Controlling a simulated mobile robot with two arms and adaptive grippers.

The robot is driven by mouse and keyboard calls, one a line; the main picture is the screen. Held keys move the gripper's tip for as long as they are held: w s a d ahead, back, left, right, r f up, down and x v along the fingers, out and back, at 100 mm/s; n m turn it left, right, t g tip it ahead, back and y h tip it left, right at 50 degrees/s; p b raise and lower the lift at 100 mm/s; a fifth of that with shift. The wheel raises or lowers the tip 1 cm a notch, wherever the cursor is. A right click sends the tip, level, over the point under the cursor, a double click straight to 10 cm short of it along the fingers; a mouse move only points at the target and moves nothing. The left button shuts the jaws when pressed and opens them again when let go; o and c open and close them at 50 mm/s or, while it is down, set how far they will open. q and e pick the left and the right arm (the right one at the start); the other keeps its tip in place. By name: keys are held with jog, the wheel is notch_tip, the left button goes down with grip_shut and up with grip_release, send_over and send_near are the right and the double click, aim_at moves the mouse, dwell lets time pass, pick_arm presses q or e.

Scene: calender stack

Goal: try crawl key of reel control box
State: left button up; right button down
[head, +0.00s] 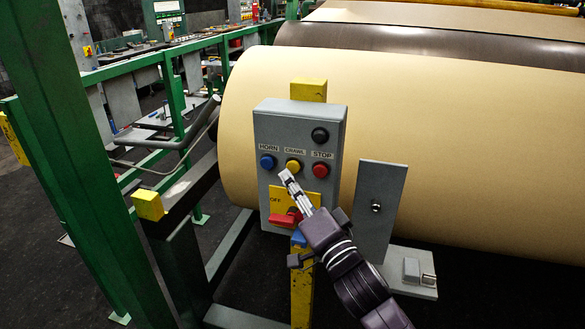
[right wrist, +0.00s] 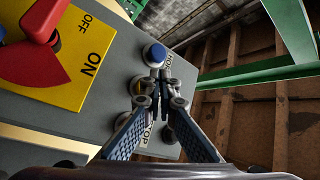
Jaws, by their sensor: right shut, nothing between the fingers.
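The grey reel control box (head: 262,128) stands upright on a yellow post in the head view. Its yellow crawl key (head: 293,165) sits between the blue horn key (head: 267,161) and the red stop key (head: 321,171). My right gripper (head: 286,175) is shut and empty, its tips just below the crawl key in the picture. I cannot tell whether they touch it. In the right wrist view the closed fingers (right wrist: 159,84) overlap the crawl key and hide most of it, with the blue key (right wrist: 155,54) beyond them. My left gripper is not in view.
A red rotary switch (head: 284,218) on a yellow plate sits low on the box. A black button (head: 320,135) is at its upper right. A large cream roll (head: 430,150) lies behind. A grey plate (head: 381,200) stands right of the box, and a green post (head: 65,130) is at left.

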jog(key=s, duration=0.2)
jog(key=s+a, duration=0.1)
jog(key=s, duration=0.1)
jog(key=shift+s+a+p, duration=0.2)
jog(key=shift+s+p, duration=0.05)
jog(key=shift+p, duration=0.05)
